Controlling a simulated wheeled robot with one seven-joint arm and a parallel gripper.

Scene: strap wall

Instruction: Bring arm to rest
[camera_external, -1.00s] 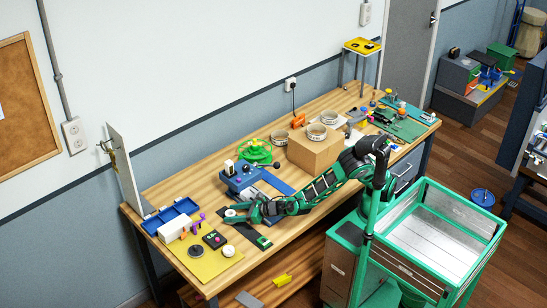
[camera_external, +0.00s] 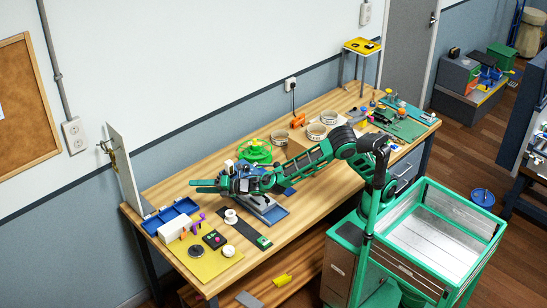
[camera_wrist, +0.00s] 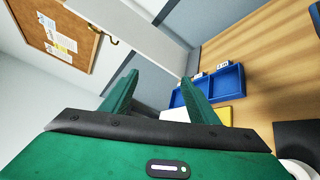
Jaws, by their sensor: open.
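My gripper (camera_external: 204,186) is raised above the left part of the workbench (camera_external: 185,193), with its fingers pointing left. Its two green fingers stand apart with nothing between them, as the wrist view (camera_wrist: 158,92) also shows. My arm reaches across the bench from the right and hides part of a blue device (camera_external: 234,170) and a cardboard box. A blue tray (camera_external: 172,214) lies below and to the left of the gripper. The tray shows beyond the fingers in the wrist view (camera_wrist: 228,80).
An upright white panel (camera_external: 122,168) with a hook stands at the bench's left end. A yellow mat (camera_external: 222,262) with small items and a dark strap (camera_external: 245,230) with a white roll lie in front. A green round thing (camera_external: 256,150) stands behind the arm.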

